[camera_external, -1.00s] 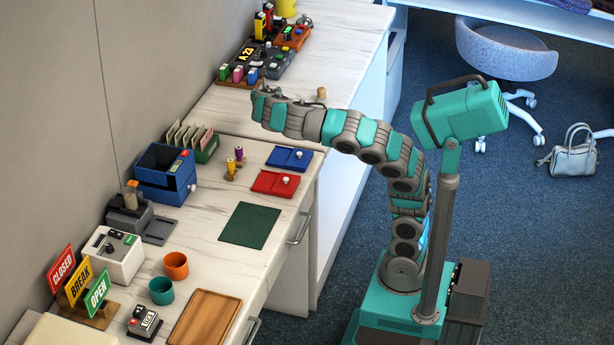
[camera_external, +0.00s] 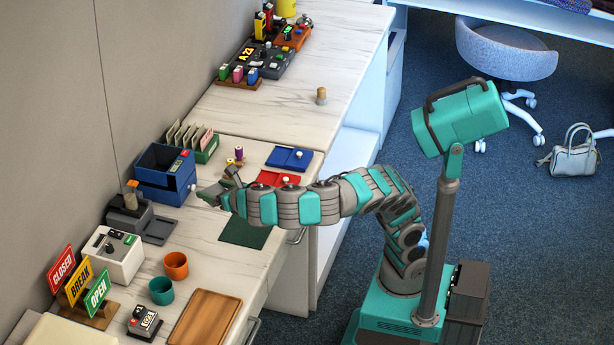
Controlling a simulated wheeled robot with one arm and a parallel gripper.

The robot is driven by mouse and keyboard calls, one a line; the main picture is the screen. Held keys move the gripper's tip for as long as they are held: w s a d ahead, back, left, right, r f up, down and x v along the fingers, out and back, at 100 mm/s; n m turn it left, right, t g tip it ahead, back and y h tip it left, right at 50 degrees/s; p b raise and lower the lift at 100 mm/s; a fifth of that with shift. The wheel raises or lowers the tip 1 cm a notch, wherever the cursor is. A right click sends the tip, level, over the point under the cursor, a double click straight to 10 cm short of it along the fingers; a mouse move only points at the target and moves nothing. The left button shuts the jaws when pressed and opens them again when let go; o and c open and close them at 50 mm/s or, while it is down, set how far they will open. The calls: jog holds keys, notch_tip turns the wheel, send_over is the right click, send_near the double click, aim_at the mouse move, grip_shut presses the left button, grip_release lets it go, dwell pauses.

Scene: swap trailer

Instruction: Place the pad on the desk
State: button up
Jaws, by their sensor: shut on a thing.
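Several flat things lie on the marble-topped desk (camera_external: 215,240): a blue tray-like pad (camera_external: 290,158) with a pale knob, a red one (camera_external: 268,178) in front of it, and a dark green flat mat (camera_external: 243,233). I cannot tell which of them the task calls the pad. My arm hides part of the red one and the mat's far edge. My gripper (camera_external: 212,194) is low over the desk, just right of the blue box (camera_external: 158,178). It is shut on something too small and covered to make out. I cannot tell whether that thing touches the desk.
A green file holder (camera_external: 205,152) and a purple-topped stamp (camera_external: 238,153) stand behind my gripper. A grey device (camera_external: 128,215), orange cup (camera_external: 176,265), teal cup (camera_external: 161,290) and wooden tray (camera_external: 206,318) are nearer the front. Bare desk lies left of the mat.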

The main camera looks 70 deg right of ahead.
aim_at(232, 270)
jog(key=s+a+f+n+y, duration=0.1)
jog(key=s+a+n+y, duration=0.1)
jog(key=s+a, duration=0.65)
jog(key=shift+t, duration=0.4)
jog(key=shift+w+a+f+b, duration=0.2)
jog(key=shift+f, duration=1.95)
jog(key=shift+w+a+f+b, duration=0.2)
jog(key=shift+f+b, duration=0.05)
jog(key=shift+f, duration=1.9)
jog(key=shift+w+a+f+b, duration=0.2)
jog(key=shift+f, duration=1.95)
jog(key=o, duration=1.3)
jog(key=shift+f, duration=0.1)
jog(key=shift+c, duration=0.2)
jog(key=v, duration=1.2)
jog(key=shift+r+p, duration=0.2)
jog(key=shift+p, duration=0.15)
jog(key=shift+d, duration=0.15)
